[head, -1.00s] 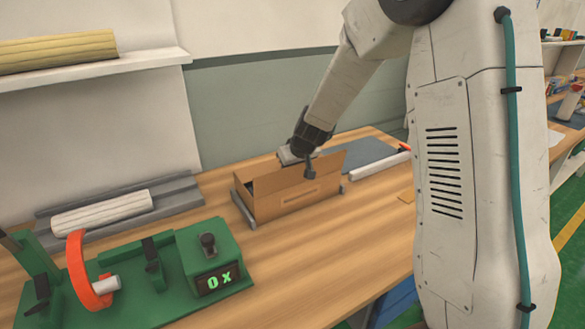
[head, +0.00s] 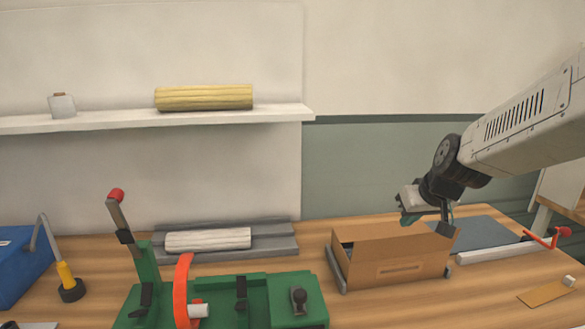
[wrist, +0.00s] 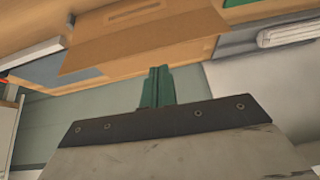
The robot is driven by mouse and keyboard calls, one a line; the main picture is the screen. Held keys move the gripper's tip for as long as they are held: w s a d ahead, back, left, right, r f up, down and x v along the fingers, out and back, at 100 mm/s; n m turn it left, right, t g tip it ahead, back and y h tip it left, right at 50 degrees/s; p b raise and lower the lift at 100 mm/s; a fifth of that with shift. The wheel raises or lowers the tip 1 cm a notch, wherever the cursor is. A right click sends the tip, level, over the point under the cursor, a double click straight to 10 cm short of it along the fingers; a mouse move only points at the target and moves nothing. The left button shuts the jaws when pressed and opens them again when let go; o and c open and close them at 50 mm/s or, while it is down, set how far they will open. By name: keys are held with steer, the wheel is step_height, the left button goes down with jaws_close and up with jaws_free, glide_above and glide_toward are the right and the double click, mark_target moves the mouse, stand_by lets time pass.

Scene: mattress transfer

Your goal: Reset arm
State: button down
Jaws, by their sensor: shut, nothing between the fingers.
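My gripper (head: 428,215) hangs at the end of my arm, near the right end of an open cardboard box (head: 398,270). In the wrist view my gripper's green fingers (wrist: 157,88) are together with nothing between them. The same box (wrist: 140,35) shows beyond the fingertips in that view. From the head view I cannot tell whether my gripper touches the box. The inside of the box is mostly hidden by its front wall.
A green machine (head: 270,300) with an orange ring stands at the front. A white roll (head: 207,239) lies in a grey tray behind it. A yellow roll (head: 204,97) lies on the wall shelf (head: 270,115). A blue mat (head: 472,232) lies right of the box.

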steer(key=s+a+r+m+h, duration=0.1)
steer(key=s+r, duration=0.3)
steer(key=s, duration=0.7)
steer(key=s+a+r, duration=0.1)
steer(key=s+r, duration=0.3)
steer(key=s, duration=0.6)
steer(key=s+f+g, duration=0.5)
steer(key=s, duration=0.4)
steer(key=shift+s+d, duration=0.25)
steer(key=shift+s, duration=0.1)
